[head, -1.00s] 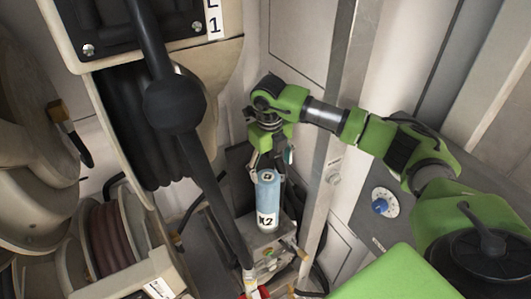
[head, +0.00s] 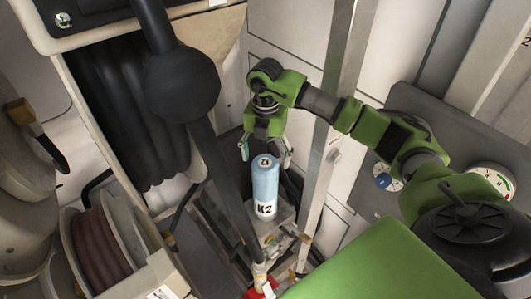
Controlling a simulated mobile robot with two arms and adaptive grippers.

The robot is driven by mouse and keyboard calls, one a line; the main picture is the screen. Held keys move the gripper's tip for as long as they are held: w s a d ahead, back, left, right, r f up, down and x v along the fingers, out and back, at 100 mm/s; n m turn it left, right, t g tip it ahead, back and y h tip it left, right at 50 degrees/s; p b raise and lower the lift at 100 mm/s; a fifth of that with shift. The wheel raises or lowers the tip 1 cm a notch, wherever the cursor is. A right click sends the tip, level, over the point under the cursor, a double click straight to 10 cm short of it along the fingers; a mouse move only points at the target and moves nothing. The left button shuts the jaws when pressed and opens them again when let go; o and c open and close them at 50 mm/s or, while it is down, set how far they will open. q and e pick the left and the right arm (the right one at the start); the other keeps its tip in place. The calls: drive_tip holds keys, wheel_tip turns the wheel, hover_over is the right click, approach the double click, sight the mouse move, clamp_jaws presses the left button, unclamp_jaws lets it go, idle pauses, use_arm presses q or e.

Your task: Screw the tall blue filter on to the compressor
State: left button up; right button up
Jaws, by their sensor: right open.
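The tall blue filter (head: 265,182), with a white K2 label on its lower part, stands upright on the grey compressor (head: 272,226) in the head view. I cannot tell how its lower end meets the compressor. My right gripper (head: 258,150) is above and just behind the filter's top. Its fingers are spread and empty, apart from the filter as far as I can see. My left gripper is not in view.
A hose reel (head: 102,245) stands at lower left, with thick black hose coils (head: 125,110) above. A metal post (head: 330,150) rises close to the right.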

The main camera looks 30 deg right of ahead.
sight(265, 188)
wheel_tip(265, 188, down, 9)
drive_tip(key=b, duration=0.5)
drive_tip(key=shift+f, duration=0.2)
drive_tip(key=c, duration=1.6)
drive_tip(key=shift+o, duration=0.2)
drive_tip(key=m+p, duration=0.1)
drive_tip(key=m, duration=0.4)
drive_tip(key=shift+m+p, duration=0.3)
drive_tip(key=shift+p, duration=0.05)
